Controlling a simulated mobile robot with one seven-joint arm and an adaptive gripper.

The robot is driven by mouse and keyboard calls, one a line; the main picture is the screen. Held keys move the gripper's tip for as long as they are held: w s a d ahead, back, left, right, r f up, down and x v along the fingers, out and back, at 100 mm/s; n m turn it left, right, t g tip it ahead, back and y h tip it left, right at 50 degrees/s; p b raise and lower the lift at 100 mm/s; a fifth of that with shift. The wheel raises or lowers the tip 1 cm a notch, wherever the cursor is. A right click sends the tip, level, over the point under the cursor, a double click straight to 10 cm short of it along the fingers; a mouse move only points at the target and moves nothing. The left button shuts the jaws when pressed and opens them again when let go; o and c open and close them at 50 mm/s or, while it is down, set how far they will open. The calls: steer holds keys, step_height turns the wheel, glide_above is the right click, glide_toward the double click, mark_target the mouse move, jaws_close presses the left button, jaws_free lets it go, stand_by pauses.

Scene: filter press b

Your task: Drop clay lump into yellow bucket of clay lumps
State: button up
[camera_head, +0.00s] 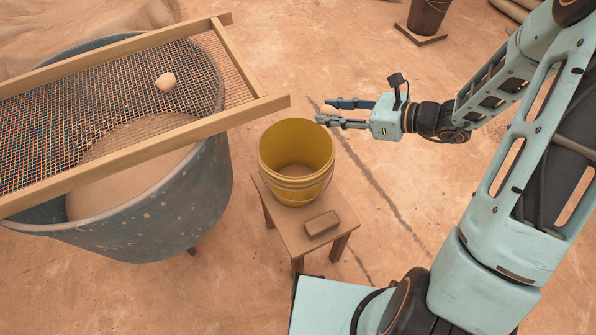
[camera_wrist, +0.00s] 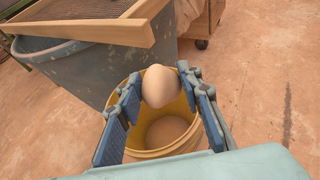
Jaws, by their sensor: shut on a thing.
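My gripper (camera_head: 330,113) is shut on a pale, rounded clay lump (camera_wrist: 161,86). In the wrist view the lump sits between the two blue finger pads, with the bucket behind and below it. In the head view the lump (camera_head: 327,109) shows only in part at the fingertips. The yellow bucket (camera_head: 296,163) stands upright on a small wooden stool, and my fingertips are near its upper right rim. Its inside shows a flat brownish bottom, with no lumps that I can make out. Another clay lump (camera_head: 166,82) lies on the mesh sieve.
The wooden-framed sieve (camera_head: 150,147) lies across a big grey tub (camera_head: 160,215), left of the bucket. A brown block (camera_head: 321,223) lies on the stool (camera_head: 290,230) before the bucket. A dark bucket (camera_head: 428,17) stands at the back. Open floor lies right of the stool.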

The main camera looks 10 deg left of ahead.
steer(key=s+a+f+b, duration=0.1)
steer(key=a+f+b, duration=0.2)
steer(key=f, duration=0.2)
steer(key=s+a+f+n+g+b, duration=0.1)
steer(key=a+f+b, duration=0.1)
steer(key=f, duration=0.4)
steer(key=shift+s+a+g+b, duration=0.3)
steer(key=shift+a+b, duration=0.1)
steer(key=shift+a, duration=0.45)
steer(key=o, duration=1.3)
steer(key=v, duration=1.2)
steer(key=shift+f, duration=0.1)
steer(key=shift+n, duration=0.3)
